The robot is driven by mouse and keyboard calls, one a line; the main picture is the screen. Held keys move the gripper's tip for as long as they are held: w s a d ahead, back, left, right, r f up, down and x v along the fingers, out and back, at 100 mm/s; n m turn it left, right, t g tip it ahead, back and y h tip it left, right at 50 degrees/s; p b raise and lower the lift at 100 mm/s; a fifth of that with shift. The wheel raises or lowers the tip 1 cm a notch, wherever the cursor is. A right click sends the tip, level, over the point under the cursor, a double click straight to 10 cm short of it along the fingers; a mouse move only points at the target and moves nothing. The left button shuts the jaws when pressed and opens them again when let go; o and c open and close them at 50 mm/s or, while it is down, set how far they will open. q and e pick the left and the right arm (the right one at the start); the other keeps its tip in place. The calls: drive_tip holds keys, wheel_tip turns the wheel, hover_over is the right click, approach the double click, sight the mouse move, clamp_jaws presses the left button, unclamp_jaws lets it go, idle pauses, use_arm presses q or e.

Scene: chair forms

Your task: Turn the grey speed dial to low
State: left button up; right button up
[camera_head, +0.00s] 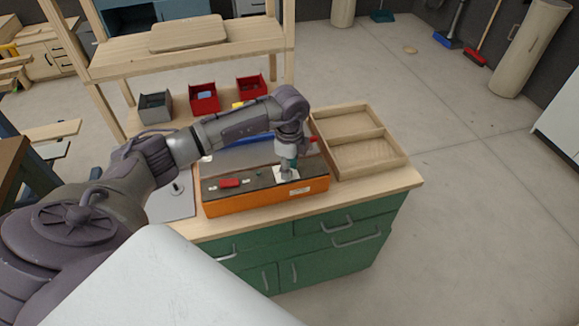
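An orange control box (268,199) with a dark top panel lies on the wooden bench top. A white square plate (293,175) is at the right of that panel. My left gripper (287,172) points down onto this plate, with its fingertips at or just above it. The grey speed dial cannot be made out; the gripper covers the middle of the plate. Whether the fingers are open or shut on something is too small to tell. A red control (229,183) and a small green one (259,175) sit further left on the panel. My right gripper is out of view.
A divided wooden tray (376,159) stands right of the box, close to my gripper. Red bins (204,97) and a grey bin (155,107) stand behind. A grey plate (172,205) lies left of the box. Green drawers (345,240) are below the bench top.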

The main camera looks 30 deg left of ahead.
use_arm(q)
drive_tip(key=shift+r, duration=0.1)
wheel_tip(320, 180, up, 12)
idle(0.5)
idle(0.4)
